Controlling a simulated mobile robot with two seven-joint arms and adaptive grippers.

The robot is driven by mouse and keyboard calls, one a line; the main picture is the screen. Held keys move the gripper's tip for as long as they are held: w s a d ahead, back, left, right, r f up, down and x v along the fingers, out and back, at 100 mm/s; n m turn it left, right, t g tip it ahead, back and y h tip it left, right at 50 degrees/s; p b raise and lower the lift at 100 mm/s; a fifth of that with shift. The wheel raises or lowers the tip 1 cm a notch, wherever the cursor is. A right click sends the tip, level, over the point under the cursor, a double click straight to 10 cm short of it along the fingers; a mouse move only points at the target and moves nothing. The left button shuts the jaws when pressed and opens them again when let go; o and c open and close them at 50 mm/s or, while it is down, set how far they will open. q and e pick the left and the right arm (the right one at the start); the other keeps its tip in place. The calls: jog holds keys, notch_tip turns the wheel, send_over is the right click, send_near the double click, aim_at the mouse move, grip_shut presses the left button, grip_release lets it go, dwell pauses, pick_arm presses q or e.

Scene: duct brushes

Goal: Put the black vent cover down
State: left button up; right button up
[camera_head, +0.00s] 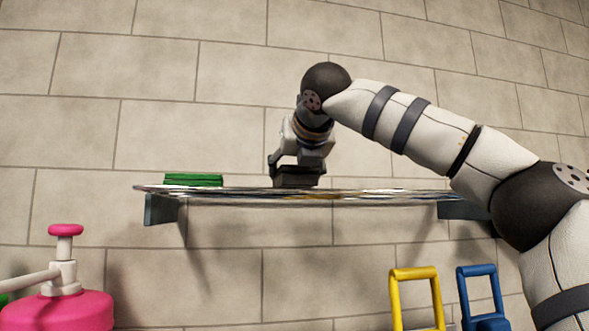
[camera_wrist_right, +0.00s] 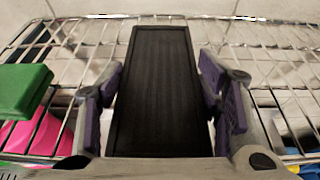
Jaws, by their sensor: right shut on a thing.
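The black vent cover (camera_wrist_right: 160,88) is a long dark rectangular piece between the finger pads of my right gripper (camera_wrist_right: 163,105) in the right wrist view. My right gripper is shut on it. In the head view my right gripper (camera_head: 298,166) points down over the wire shelf (camera_head: 375,195), with the dark vent cover (camera_head: 299,178) under it at shelf level. I cannot tell whether the cover touches the wires. My left gripper is not in view.
A green block (camera_head: 193,180) lies on the shelf's left part, left of the cover in the wrist view (camera_wrist_right: 22,90). Below stand a pink sprayer (camera_head: 66,305), a yellow handle (camera_head: 415,290) and a blue handle (camera_head: 480,292). The shelf's right part looks clear.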

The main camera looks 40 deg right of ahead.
jog(key=shift+f, duration=0.1)
jog(key=o, duration=1.5)
jog(key=shift+f, duration=0.1)
jog(key=v, duration=1.2)
jog(key=shift+s, duration=0.1)
